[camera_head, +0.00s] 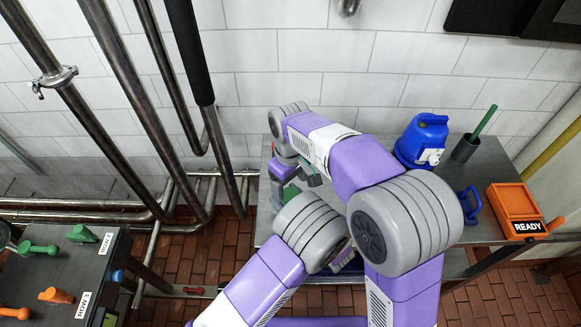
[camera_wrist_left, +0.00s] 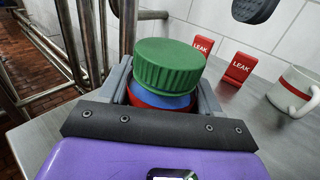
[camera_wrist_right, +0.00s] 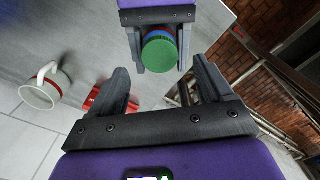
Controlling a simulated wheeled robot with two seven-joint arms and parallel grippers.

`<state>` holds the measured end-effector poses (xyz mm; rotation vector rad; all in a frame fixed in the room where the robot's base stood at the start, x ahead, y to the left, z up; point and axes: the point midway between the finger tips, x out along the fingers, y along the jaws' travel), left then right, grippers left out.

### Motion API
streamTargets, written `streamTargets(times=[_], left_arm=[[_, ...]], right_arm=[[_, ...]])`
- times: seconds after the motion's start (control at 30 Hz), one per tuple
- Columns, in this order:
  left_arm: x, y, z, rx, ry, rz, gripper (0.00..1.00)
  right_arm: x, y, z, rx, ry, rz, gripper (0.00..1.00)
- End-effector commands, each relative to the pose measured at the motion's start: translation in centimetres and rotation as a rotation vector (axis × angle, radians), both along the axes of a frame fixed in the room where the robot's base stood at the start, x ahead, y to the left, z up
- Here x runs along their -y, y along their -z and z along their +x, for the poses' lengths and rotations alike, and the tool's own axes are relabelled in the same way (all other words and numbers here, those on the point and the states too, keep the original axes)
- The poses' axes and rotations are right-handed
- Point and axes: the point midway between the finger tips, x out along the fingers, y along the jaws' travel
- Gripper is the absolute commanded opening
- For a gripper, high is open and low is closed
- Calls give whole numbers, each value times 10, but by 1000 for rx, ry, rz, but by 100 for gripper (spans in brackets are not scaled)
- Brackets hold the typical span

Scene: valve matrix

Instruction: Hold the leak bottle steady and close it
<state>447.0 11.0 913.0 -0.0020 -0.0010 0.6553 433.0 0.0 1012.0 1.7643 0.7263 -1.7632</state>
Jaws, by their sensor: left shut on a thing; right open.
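The bottle shows a green ribbed cap (camera_wrist_left: 170,66), a blue neck (camera_wrist_left: 160,99) and a red band below. My left gripper (camera_wrist_left: 163,88) is shut around it, with one finger on each side under the cap. In the right wrist view the green cap (camera_wrist_right: 160,56) faces the camera between the left gripper's fingers. My right gripper (camera_wrist_right: 161,75) is open and empty, its fingers apart and pointing toward the cap. In the head view my arms largely hide the bottle and both gripper tips. The cap is on the bottle; how tight it sits cannot be told.
Red LEAK signs (camera_wrist_left: 238,69) and a white mug with a red band (camera_wrist_left: 295,91) stand beside the bottle. A blue container (camera_head: 422,141), a cup with a green-handled tool (camera_head: 466,149) and an orange READY box (camera_head: 515,203) occupy the table's right side.

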Motion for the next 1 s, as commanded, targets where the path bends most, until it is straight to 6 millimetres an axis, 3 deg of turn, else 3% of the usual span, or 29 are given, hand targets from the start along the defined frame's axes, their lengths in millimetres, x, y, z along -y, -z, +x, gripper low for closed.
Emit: streamTargets(times=[0.1, 0.33, 0.5, 0.77, 0.8, 1.0], left_arm=[[0, 0, 0, 0, 0, 0, 0], [0, 0, 0, 0, 0, 0, 0], [0, 0, 0, 0, 0, 0, 0], [0, 0, 0, 0, 0, 0, 0], [0, 0, 0, 0, 0, 0, 64], [0, 0, 0, 0, 0, 0, 93]], right_arm=[[0, -28, 1, 6, -1, 3, 80], [0, -67, 1, 4, 0, 1, 80], [1, -78, 0, 1, 0, -1, 80], [1, -79, 0, 0, 0, -1, 80], [1, -79, 0, 0, 0, -1, 80], [1, -79, 0, 0, 0, -1, 80]])
